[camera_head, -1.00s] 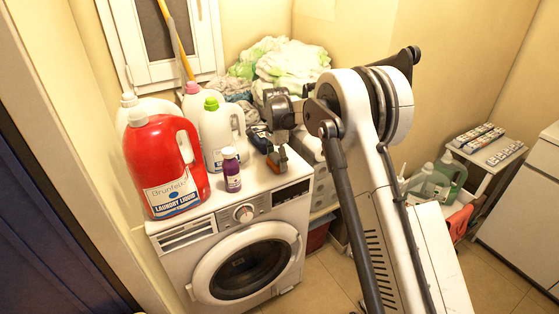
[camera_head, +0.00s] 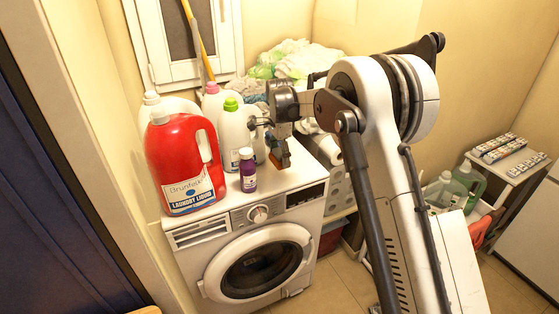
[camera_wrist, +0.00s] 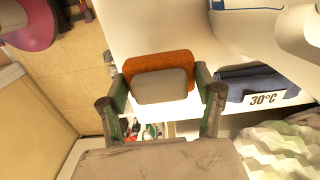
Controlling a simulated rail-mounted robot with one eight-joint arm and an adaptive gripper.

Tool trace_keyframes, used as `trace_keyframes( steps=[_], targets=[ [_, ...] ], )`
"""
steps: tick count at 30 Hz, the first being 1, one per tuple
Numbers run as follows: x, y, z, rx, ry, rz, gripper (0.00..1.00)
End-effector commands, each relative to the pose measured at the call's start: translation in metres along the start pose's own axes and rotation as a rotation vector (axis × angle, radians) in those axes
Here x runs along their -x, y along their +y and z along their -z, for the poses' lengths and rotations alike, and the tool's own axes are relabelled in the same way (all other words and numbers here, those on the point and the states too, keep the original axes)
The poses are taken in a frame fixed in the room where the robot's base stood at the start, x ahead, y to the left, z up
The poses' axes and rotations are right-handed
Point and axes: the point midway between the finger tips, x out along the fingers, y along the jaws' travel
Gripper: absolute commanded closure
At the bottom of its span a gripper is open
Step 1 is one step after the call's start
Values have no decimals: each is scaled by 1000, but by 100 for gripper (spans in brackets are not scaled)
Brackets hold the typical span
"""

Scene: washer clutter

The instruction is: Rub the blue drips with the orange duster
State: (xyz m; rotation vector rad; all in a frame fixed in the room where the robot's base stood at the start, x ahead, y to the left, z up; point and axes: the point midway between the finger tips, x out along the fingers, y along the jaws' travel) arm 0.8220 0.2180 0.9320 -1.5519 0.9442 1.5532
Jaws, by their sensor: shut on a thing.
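The orange duster (camera_wrist: 158,62), an orange pad with a grey back, is between the two fingers of my gripper (camera_wrist: 162,94) in the wrist view. The fingers are shut on its sides. In the head view my gripper (camera_head: 277,146) holds the duster (camera_head: 284,160) low over the right part of the white washer's top (camera_head: 290,184), right of the purple bottle. I cannot tell whether the duster touches the top. I cannot make out any blue drips in either view; the duster, gripper or bottles may hide them.
A red laundry liquid bottle (camera_head: 180,165), a white bottle with a green cap (camera_head: 234,135) and a small purple bottle (camera_head: 247,172) crowd the washer's left and middle. Laundry (camera_head: 300,60) is heaped behind. The washer's front right top is clear.

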Motion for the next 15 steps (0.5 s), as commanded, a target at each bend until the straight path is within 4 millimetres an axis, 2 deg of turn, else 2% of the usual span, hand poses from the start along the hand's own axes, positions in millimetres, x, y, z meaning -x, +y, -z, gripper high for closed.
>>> trace_keyframes(
  steps=[9, 15],
  targets=[
    [31, 1, 3, -3, 0, 0, 59],
    [37, 1, 4, -4, 0, 0, 59]
  ],
)
